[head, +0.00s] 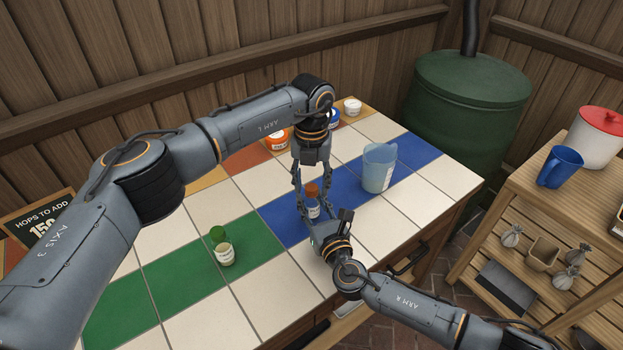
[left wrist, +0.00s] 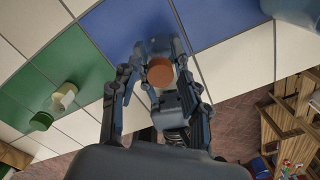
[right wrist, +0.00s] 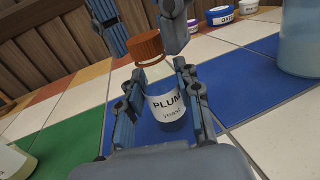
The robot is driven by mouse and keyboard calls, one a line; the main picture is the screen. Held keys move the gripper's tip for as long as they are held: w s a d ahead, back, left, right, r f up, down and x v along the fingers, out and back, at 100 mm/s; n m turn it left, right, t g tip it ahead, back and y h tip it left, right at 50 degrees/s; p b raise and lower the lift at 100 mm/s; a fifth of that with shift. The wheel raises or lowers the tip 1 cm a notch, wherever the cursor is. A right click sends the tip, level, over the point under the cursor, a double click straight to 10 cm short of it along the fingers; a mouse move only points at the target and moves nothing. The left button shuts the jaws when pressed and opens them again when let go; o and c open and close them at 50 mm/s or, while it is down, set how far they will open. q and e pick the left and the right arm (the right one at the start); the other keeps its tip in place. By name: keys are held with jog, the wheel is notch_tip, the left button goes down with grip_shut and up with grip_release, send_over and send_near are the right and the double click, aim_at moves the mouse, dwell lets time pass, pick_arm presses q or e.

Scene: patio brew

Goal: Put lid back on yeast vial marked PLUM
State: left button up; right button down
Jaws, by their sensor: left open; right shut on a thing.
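The PLUM yeast vial (right wrist: 165,108) stands on the blue tiles, its label legible in the right wrist view. My right gripper (right wrist: 190,92) is shut on its body; in the head view this gripper (head: 325,228) comes in from the front. The orange-brown lid (right wrist: 148,47) is over the vial's mouth; it also shows in the left wrist view (left wrist: 160,73). I cannot tell whether it is fully seated. My left gripper (head: 312,192) points down from above, open, with its fingers on either side of the lid and visibly spread apart from it.
A green-lidded vial (head: 224,254) stands on the green tiles at left. A translucent blue pitcher (head: 378,170) stands to the right on the blue strip. Small tubs, including an orange one (head: 275,139) and a white one (head: 352,107), line the back. White tiles in front are clear.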

pick_arm(q)
grip_shut()
jog(key=m, duration=1.1)
jog(key=shift+m, duration=0.4)
jog(key=shift+o, duration=0.3)
grip_release()
jog(key=shift+r, duration=2.3)
jog(key=shift+c, duration=0.3)
